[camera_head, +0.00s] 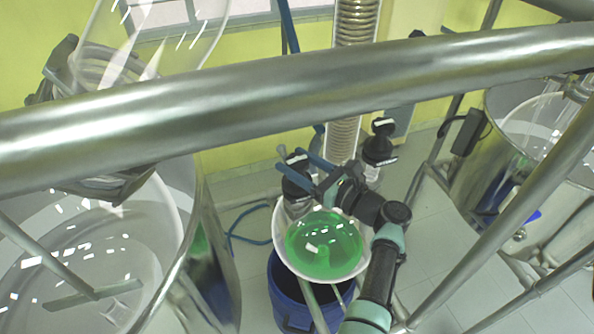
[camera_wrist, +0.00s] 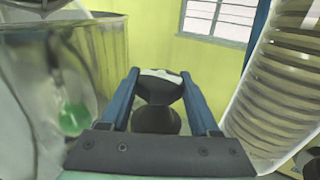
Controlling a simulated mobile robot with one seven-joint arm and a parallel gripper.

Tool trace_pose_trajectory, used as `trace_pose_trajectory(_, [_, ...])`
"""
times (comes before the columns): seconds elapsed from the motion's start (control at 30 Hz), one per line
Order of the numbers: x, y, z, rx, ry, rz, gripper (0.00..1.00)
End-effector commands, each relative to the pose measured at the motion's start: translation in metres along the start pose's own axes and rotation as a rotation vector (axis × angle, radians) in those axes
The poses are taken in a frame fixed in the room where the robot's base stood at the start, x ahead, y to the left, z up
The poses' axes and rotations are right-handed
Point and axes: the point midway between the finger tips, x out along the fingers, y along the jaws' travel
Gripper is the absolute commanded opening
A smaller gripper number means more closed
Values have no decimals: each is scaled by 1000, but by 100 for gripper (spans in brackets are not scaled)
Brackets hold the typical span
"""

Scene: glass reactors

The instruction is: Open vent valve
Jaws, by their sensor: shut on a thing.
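A black valve knob (camera_head: 297,187) with a white mark on its top sits on a glass neck above a round flask of green liquid (camera_head: 325,247). My gripper (camera_head: 289,158) reaches it from the right, with one blue finger on each side of the knob. In the wrist view, the knob (camera_wrist: 160,90) sits between the two blue fingers of my gripper (camera_wrist: 160,73), which is shut on it. The pictures do not show how far the knob is turned. A second black knob (camera_head: 382,127) stands to the right, apart from my gripper.
A thick metal rail (camera_head: 300,95) crosses the head view in front of the arm. A coiled glass condenser (camera_head: 345,110) rises behind the gripper and shows at the right in the wrist view (camera_wrist: 285,85). Large glass vessels stand left and right. A blue bin (camera_head: 290,305) is below the flask.

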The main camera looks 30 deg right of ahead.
Motion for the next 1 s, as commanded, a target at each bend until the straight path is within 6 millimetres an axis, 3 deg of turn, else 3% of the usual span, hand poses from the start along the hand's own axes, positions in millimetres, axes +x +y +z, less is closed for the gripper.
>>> trace_pose_trajectory(0.6, [2,-1,-2,-2,-5,230,13])
trace_pose_trajectory(1.0, [1,0,2,-1,-2,290,13])
